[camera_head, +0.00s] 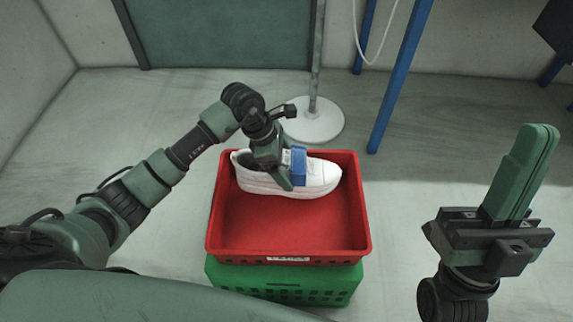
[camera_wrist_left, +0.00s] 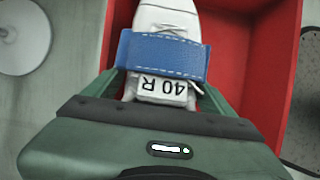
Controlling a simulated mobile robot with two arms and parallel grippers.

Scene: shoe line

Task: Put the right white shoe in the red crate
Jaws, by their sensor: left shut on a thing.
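A white shoe (camera_head: 322,177) is inside the back part of the red crate (camera_head: 290,228), toe pointing right. I cannot tell whether its sole touches the crate floor. My left gripper (camera_head: 292,176) is shut on the shoe, around the blue strap across its upper. In the left wrist view the shoe (camera_wrist_left: 165,18) has a blue strap (camera_wrist_left: 160,56) and a tag reading "40 R" (camera_wrist_left: 160,85), with the red crate (camera_wrist_left: 268,55) behind. My right gripper (camera_head: 527,165) is raised at the right, its fingers together and empty.
The red crate sits on a green crate (camera_head: 285,283). The front part of the red crate is empty. A pole with a round white base (camera_head: 314,122) and a blue post (camera_head: 398,80) stand behind it. The floor at right is clear.

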